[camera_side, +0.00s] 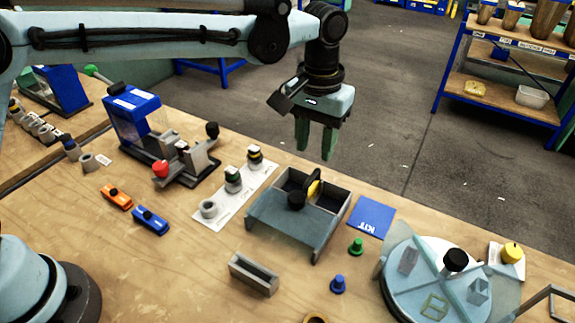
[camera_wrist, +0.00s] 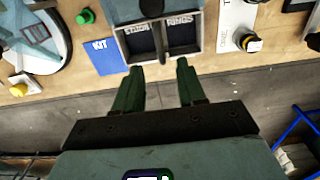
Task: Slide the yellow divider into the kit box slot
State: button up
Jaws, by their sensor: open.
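The grey kit box (camera_side: 328,222) stands on the bench, open at its far end, with a sloped lid bearing a black knob (camera_side: 297,199). The yellow divider (camera_side: 314,188) stands upright at the middle of the open part, its lower edge hidden; I cannot tell how deep it sits. In the wrist view the kit box (camera_wrist: 122,44) shows two dark labelled compartments, with a thin upright strip between them. My gripper (camera_side: 315,143) has green fingers and hangs above and beyond the box's far end. In the wrist view its fingers (camera_wrist: 158,66) are apart and empty.
A blue KIT card (camera_side: 371,216) lies right of the box. A white strip with several small parts (camera_side: 235,195) lies left. A blue press (camera_side: 132,112) stands back left, and a round turntable (camera_side: 435,285) front right. Green (camera_side: 356,246) and blue (camera_side: 338,284) pegs stand nearby.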

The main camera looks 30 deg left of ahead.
jog(key=shift+r, duration=3)
jog(key=s+a+r+t, duration=0.1)
jog(key=s+a+t, duration=0.15)
jog(key=a, duration=0.45)
jog(key=s+a+r+t, duration=0.1)
jog(key=s+a, duration=0.2)
jog(key=a, duration=0.4)
jog(key=s+a+f+t, duration=0.3)
jog(key=s+a+f, duration=0.4)
jog(key=s+a, duration=0.2)
jog(key=shift+a+t, duration=0.25)
jog(key=shift+t, duration=0.1)
